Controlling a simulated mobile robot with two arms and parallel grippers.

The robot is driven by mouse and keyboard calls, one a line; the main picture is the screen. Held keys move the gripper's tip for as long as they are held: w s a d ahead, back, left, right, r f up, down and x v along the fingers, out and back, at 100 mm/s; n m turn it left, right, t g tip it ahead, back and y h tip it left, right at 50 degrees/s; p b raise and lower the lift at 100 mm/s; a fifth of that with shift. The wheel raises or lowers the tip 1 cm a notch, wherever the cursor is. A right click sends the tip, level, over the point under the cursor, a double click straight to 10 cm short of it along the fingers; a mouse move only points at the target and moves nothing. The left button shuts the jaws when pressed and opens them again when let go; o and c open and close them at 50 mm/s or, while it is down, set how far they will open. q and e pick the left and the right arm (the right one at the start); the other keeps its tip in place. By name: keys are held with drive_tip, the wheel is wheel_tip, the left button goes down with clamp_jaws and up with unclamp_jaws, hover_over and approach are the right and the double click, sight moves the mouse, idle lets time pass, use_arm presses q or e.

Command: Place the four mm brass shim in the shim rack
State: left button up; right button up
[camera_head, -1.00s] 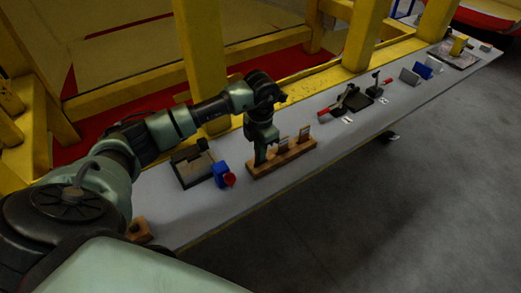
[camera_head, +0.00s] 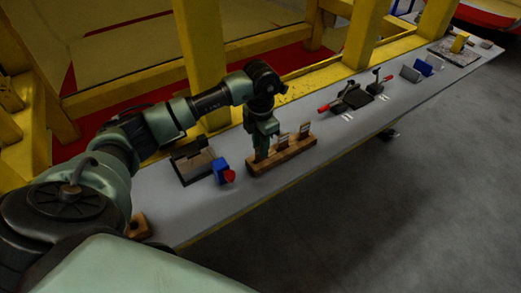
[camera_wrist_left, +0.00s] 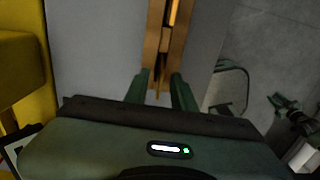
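A long wooden shim rack (camera_head: 262,169) stands on the grey table. Two upright shims (camera_head: 283,140) show in it, at its middle and right; I cannot tell their thickness. My left gripper (camera_head: 261,156) points down at the rack's left end. In the left wrist view its two fingers (camera_wrist_left: 162,80) stand apart, with the brown rack (camera_wrist_left: 157,48) running away beyond them. A thin brown strip shows between the fingers, and I cannot tell whether it is a shim or part of the rack. The fingertips are partly hidden in the head view. My right gripper is not in view.
A blue and red item (camera_head: 222,172) and a dark flat tray (camera_head: 190,163) lie left of the rack. A small wooden block (camera_head: 138,226) is at the near end. Red-handled clamps (camera_head: 350,98) stand farther right. Yellow beams (camera_head: 207,70) rise behind the table.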

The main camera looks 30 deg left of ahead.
use_arm(q)
wheel_tip(320, 180, up, 10)
drive_tip(key=b, duration=0.3)
drive_tip(key=shift+f, duration=0.25)
drive_tip(key=shift+r, duration=0.45)
